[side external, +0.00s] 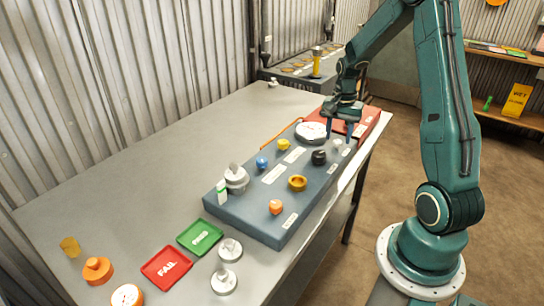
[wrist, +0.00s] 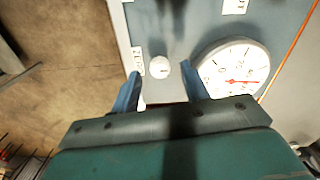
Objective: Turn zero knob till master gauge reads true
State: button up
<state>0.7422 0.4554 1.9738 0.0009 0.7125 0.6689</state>
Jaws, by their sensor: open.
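The white zero knob (wrist: 159,67) stands on the blue-grey panel beside a label reading ZERO (wrist: 137,61); it also shows small in the side view (side external: 338,146). The round white master gauge (wrist: 233,67) lies face up to the right of the knob in the wrist view and also shows in the side view (side external: 309,131). Its red needle lies roughly across the dial; the exact reading is too small to tell. My gripper (wrist: 160,70) is open, pointing down, its fingertips on either side of the knob in the picture. I see no contact; the height gap is unclear.
The panel (side external: 250,215) also carries yellow (side external: 283,144), blue (side external: 262,162), black (side external: 319,157), brass (side external: 298,183) and orange (side external: 276,207) knobs. A red FAIL tray (side external: 167,268) and a green tray (side external: 200,237) lie in front.

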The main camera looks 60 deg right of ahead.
jog(key=shift+f, duration=0.65)
grip_shut()
jog(key=c, duration=1)
grip_release()
jog(key=shift+n, duration=0.4)
jog(key=c, duration=1)
grip_release()
jog(key=n, duration=0.3)
jog(key=c, duration=1)
grip_release()
jog(key=shift+n, duration=2)
jog(key=c, duration=1)
grip_release()
jog(key=c, duration=1)
grip_release()
